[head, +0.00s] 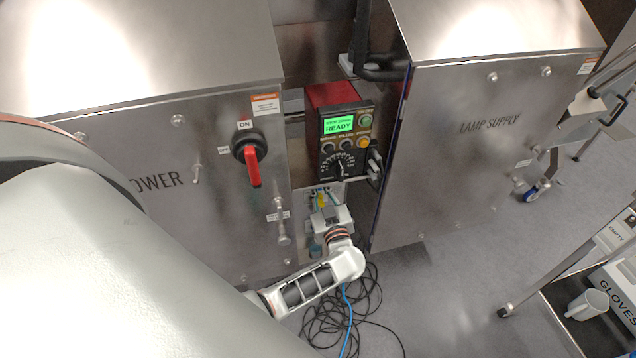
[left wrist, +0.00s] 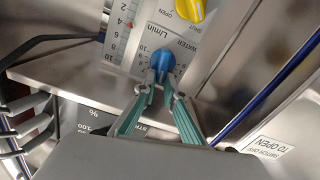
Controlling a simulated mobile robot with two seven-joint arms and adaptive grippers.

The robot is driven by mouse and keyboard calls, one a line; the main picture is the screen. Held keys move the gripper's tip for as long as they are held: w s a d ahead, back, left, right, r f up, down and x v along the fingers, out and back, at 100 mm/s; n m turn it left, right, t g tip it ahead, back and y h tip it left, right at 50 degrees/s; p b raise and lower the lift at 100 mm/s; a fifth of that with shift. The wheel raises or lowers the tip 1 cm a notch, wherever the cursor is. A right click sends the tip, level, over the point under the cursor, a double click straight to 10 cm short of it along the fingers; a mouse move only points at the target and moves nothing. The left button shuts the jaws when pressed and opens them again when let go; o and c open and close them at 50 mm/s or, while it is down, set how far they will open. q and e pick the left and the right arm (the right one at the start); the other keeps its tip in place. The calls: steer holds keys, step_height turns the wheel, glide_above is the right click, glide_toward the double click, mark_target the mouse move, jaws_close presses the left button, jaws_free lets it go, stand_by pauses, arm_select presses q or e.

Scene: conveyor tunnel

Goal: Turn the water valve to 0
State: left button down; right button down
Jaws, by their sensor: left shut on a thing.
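The water valve is a small blue knob (left wrist: 163,62) on a pale panel (left wrist: 194,38) marked WATER and L/min, in the left wrist view. Printed numbers ring the knob; I cannot tell which one it points to. My left gripper (left wrist: 161,84) has its two teal fingers closed on the knob from the near side, hiding part of it. In the head view my left gripper (head: 325,205) reaches into the gap between the two steel cabinets, below the READY control box, and covers the knob. My right gripper is not in view.
A yellow handle (left wrist: 191,10) marked SHUT and OPEN and a flow scale (left wrist: 121,25) sit close to the knob. The control box (head: 340,130) is above. Steel cabinets (head: 480,150) flank the narrow gap. Black and blue cables (head: 335,325) lie on the floor below.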

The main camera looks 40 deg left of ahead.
arm_select(q)
steer(key=shift+s+n, duration=0.15)
steer(key=shift+n, duration=0.75)
steer(key=f+n+b, duration=0.1)
steer(key=n, duration=0.4)
steer(key=n+b, duration=0.2)
steer(key=n, duration=0.3)
steer(key=s+a+f+n+b, duration=0.1)
steer(key=n, duration=0.4)
steer(key=shift+f+n, duration=0.35)
steer(key=shift+n, duration=0.05)
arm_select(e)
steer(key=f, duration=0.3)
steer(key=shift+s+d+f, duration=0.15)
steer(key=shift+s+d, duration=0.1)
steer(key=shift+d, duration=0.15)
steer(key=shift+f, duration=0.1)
arm_select(q)
steer(key=c, duration=2.1)
jaws_free()
